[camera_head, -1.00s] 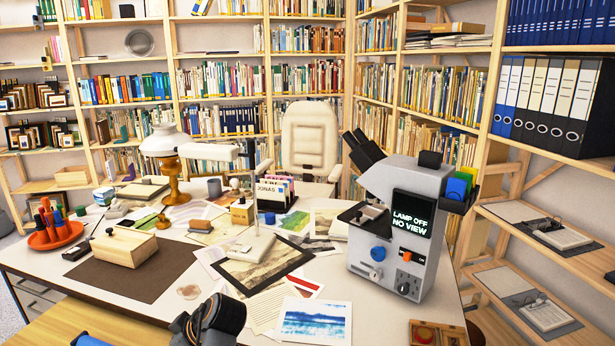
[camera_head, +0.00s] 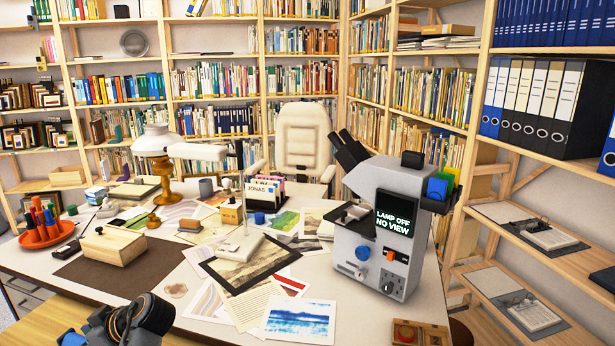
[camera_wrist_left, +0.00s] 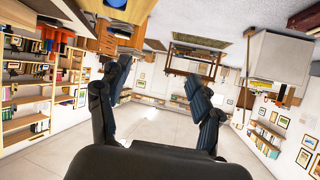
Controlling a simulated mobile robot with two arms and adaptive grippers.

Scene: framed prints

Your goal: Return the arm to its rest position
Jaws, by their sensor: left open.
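My left arm's dark link (camera_head: 130,322) shows low at the left of the head view, in front of the desk's near edge. In the left wrist view my left gripper (camera_wrist_left: 160,78) has its two dark fingers spread wide, with nothing between them. The wrist picture looks upside down, with open floor and the room's walls beyond the fingers. The left fingertips cannot be made out in the head view. My right gripper is in neither view.
The desk (camera_head: 190,310) holds a lamp (camera_head: 157,142), a wooden box (camera_head: 117,245), a dark-framed print (camera_head: 250,270), loose papers and a grey device with a screen (camera_head: 402,222). Shelves and a white chair (camera_head: 303,135) stand behind. A wooden surface (camera_head: 50,325) lies at lower left.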

